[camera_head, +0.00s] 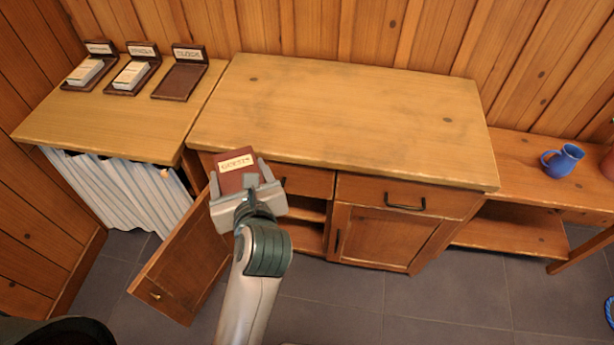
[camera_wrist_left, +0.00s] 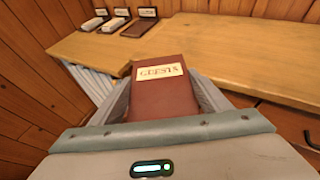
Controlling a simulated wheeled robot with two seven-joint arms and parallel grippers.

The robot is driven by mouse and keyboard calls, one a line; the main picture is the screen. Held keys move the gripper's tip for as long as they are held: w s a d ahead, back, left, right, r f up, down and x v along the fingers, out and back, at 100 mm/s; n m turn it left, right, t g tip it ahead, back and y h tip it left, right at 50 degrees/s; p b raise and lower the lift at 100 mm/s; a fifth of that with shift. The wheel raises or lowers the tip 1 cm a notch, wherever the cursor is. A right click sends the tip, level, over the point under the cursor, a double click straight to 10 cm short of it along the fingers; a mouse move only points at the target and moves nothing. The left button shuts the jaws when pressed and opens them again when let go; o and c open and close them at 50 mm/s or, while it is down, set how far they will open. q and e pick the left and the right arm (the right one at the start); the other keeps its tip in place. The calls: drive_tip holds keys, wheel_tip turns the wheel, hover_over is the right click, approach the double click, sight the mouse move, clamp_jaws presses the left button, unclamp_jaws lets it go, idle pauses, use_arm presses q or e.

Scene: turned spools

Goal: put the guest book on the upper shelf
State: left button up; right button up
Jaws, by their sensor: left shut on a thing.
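The guest book (camera_head: 236,161) is a dark red-brown book with a cream label reading GUESTS. My left gripper (camera_head: 240,182) is shut on it and holds it in front of the middle cabinet, near its top's front edge. In the left wrist view the book (camera_wrist_left: 160,101) stands out between the two fingers, label side showing. The middle cabinet (camera_head: 345,110) has its left door (camera_head: 183,272) swung open. Behind my gripper part of a shelf (camera_head: 308,209) shows inside the opening, with another surface lower down; the rest is hidden by my arm. My right gripper is not in view.
Several dark stands, two with card stacks (camera_head: 131,75), line the left counter above a striped curtain (camera_head: 118,190). The open door juts out left of my arm. A blue mug (camera_head: 562,160) stands on the right bench. The middle cabinet's top is clear.

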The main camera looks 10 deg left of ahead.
use_arm(q)
drive_tip(key=shift+w+d, duration=0.1)
drive_tip(key=shift+d, duration=0.05)
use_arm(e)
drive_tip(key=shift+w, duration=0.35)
